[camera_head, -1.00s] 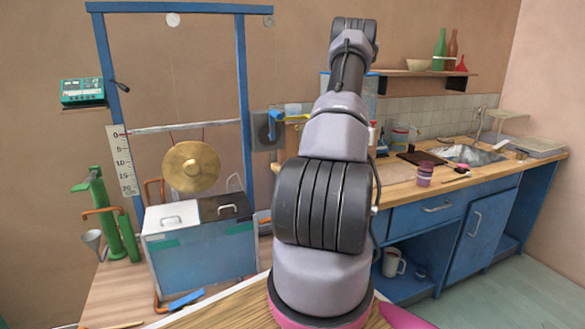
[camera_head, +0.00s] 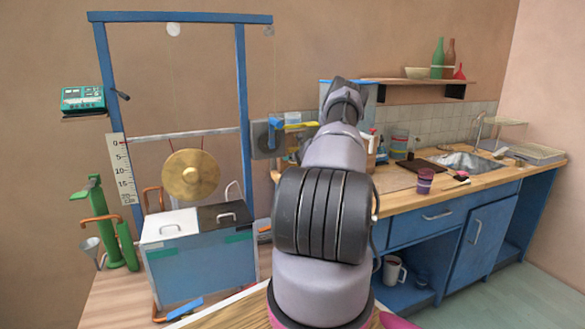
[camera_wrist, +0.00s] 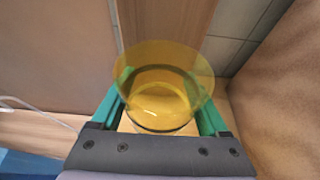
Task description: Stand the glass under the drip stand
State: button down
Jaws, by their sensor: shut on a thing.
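In the wrist view a clear amber-yellow glass (camera_wrist: 160,112) is held between the two green fingers of my gripper (camera_wrist: 165,88). A finger lies along each side of it. The round rim faces the camera and I look into the glass; its base is partly hidden by the gripper body. In the head view my own arm hides the gripper and the glass. I cannot surely pick out the drip stand in either view.
At right a wooden counter holds a purple cup (camera_head: 425,180), a dark board (camera_head: 428,167) and a sink (camera_head: 470,161). A shelf (camera_head: 400,82) with bottles is above.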

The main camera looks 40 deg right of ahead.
jog(key=shift+w+f, duration=0.15)
jog(key=shift+f, duration=0.95)
jog(key=shift+w+f, duration=0.1)
jog(key=shift+f, duration=1)
grip_release()
jog(key=shift+f, duration=0.15)
jog(key=shift+s+a+r, duration=0.1)
jog(key=shift+s+r, duration=0.2)
jog(key=shift+r, duration=0.05)
jog(key=v, duration=1.1)
jog(key=shift+s, duration=0.2)
